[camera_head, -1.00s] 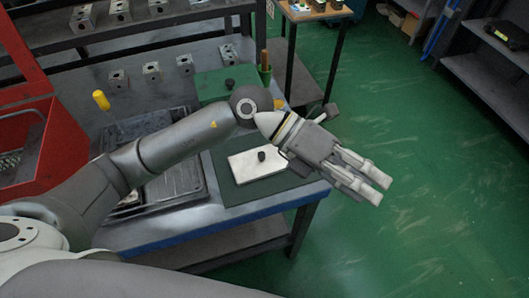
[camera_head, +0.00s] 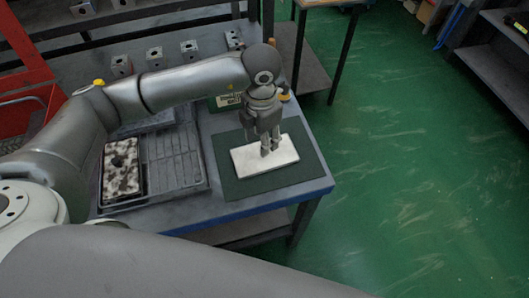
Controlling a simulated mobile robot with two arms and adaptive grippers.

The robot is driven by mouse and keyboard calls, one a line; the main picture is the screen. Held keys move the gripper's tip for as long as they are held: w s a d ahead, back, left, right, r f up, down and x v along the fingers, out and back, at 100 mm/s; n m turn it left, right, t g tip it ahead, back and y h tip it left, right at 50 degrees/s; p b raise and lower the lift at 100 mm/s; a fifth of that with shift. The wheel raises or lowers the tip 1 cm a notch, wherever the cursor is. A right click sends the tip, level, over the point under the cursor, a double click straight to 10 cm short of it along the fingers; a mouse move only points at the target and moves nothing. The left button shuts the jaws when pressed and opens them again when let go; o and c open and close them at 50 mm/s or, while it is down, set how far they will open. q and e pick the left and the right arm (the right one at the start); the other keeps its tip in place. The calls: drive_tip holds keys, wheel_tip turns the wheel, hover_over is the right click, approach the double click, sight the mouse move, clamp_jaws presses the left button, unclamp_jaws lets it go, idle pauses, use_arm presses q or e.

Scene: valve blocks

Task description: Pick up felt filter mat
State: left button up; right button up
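A flat white rectangular pad (camera_head: 284,159), which looks like the felt filter mat, lies on a dark green sheet (camera_head: 236,188) near the front right corner of the bench. My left gripper (camera_head: 268,151) points down over the pad's middle, its fingertips at or just above the surface. The black knob on the pad is hidden by the fingers. The fingers are close together, but I cannot tell whether they grip the knob. My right gripper is out of view.
A dark tray (camera_head: 205,186) with a black-and-white mottled block (camera_head: 122,168) lies left of the sheet. Metal blocks (camera_head: 189,48) line the bench's back. A red cabinet (camera_head: 22,45) stands at left. Green floor (camera_head: 400,190) is open at right.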

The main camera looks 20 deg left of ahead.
sight(247, 161)
use_arm(q)
drive_tip(key=f+p, duration=0.1)
drive_tip(key=f, duration=0.3)
drive_tip(key=shift+d+f+p, duration=0.1)
drive_tip(key=shift+d+p, duration=0.1)
drive_tip(key=shift+p, duration=0.1)
drive_tip(key=shift+f, duration=0.6)
clamp_jaws()
